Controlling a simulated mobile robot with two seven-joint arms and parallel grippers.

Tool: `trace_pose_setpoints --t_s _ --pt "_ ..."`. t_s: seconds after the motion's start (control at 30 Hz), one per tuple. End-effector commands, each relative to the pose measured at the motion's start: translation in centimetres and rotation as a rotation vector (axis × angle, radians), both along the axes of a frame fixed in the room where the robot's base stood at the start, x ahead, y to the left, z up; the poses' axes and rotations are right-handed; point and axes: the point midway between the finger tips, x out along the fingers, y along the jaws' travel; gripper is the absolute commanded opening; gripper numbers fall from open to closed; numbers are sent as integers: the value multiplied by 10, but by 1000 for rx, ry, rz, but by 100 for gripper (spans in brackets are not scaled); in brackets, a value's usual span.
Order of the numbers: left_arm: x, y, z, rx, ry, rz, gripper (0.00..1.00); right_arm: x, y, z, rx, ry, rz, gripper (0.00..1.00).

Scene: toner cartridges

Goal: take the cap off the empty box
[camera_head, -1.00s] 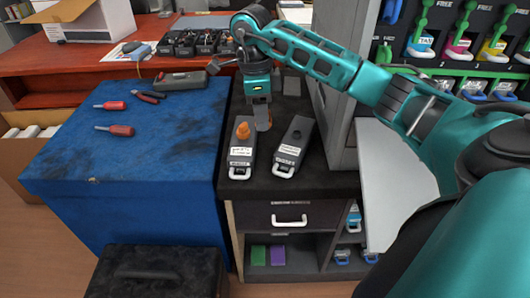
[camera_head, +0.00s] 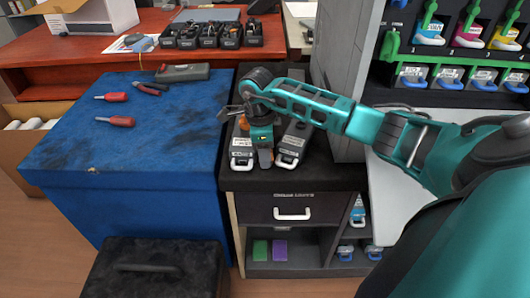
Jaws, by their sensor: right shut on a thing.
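Two dark grey boxes lie side by side on the black cabinet top, each with a white label and a white handle at the front. The left box (camera_head: 241,152) has an orange cap (camera_head: 243,122), partly hidden by my arm. The right box (camera_head: 294,143) shows no orange cap; its top is partly covered by my arm. I cannot read which label says empty. My left gripper is out of view.
A blue-covered table (camera_head: 140,145) at left holds two red screwdrivers (camera_head: 115,121), pliers (camera_head: 151,88) and a grey case (camera_head: 183,72). A grey panel (camera_head: 340,80) stands close on the right. A black case (camera_head: 155,268) sits on the floor. The cabinet's front edge is near the gripper.

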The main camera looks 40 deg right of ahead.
Motion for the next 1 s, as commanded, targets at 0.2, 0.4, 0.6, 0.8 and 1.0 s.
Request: trace_pose_setpoints --t_s 0.2,0.4,0.6,0.8,1.0 --pt "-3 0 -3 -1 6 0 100 0 0 -1 -1 -1 0 2" --pt "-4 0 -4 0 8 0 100 0 0 -2 0 -1 -1 51" --pt "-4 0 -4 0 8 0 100 0 0 -2 -1 -1 -1 64" --pt "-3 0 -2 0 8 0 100 0 0 0 0 -1 -1 64" --pt "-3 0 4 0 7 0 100 3 1 25 -1 -6 -2 64"
